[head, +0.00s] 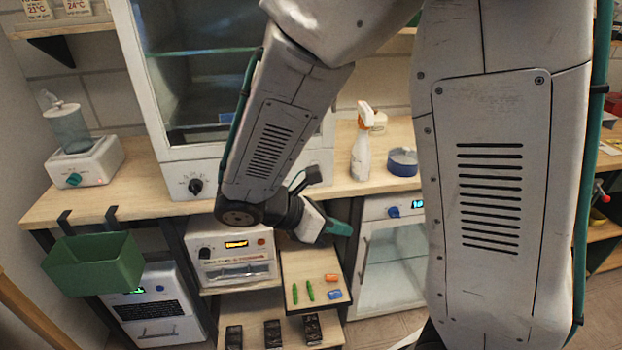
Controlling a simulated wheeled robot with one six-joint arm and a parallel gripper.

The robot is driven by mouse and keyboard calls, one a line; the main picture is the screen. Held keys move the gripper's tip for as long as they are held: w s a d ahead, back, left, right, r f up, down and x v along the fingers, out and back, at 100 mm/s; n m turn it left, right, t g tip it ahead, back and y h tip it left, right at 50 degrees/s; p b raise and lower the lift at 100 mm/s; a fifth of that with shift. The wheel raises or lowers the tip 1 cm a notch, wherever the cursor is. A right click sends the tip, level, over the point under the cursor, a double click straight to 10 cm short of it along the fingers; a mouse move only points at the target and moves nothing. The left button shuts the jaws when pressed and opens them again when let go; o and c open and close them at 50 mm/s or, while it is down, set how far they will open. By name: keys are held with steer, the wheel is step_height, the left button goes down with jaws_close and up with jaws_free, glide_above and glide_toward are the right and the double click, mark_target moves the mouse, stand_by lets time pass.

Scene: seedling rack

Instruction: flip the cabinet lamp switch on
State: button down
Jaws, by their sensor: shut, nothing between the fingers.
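The white glass-front cabinet (140,80) stands on the wooden bench, with a glass shelf inside. Its lower front panel carries a black dial (195,186) with markings around it. I cannot make out a lamp switch; my arm hides the middle of the panel. My gripper (340,229), with teal fingertips, is shut and empty. In the picture it shows below the cabinet's lower right corner, in front of the bench edge. I cannot tell how far it is from the panel.
A spray bottle (361,145) and a blue round container (403,161) stand right of the cabinet. A stirrer-like device (85,160) stands left. A green bin (94,262) hangs off the bench front. Below are a printer-like box (230,250) and a shelf with small coloured items (290,268).

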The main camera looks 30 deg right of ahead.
steer(key=w+a+f+n+t+h, duration=0.1)
steer(key=w+n+t, duration=0.4)
steer(key=n, duration=0.7)
steer(key=w+a+f+n+t+h, duration=0.2)
steer(key=w+n+t, duration=0.3)
steer(key=w+n, duration=0.4)
steer(key=a+n, duration=0.1)
steer(key=n, duration=0.2)
steer(key=shift+a+h, duration=0.3)
steer(key=shift+h, duration=0.1)
steer(key=shift+w, duration=0.1)
steer(key=x, duration=0.4)
steer(key=w+a+x, duration=0.1)
steer(key=x, duration=0.3)
steer(key=w+x, duration=0.1)
steer(key=x, duration=0.3)
steer(key=shift+w+d, duration=0.25)
steer(key=shift+w, duration=0.2)
steer(key=shift+a, duration=0.1)
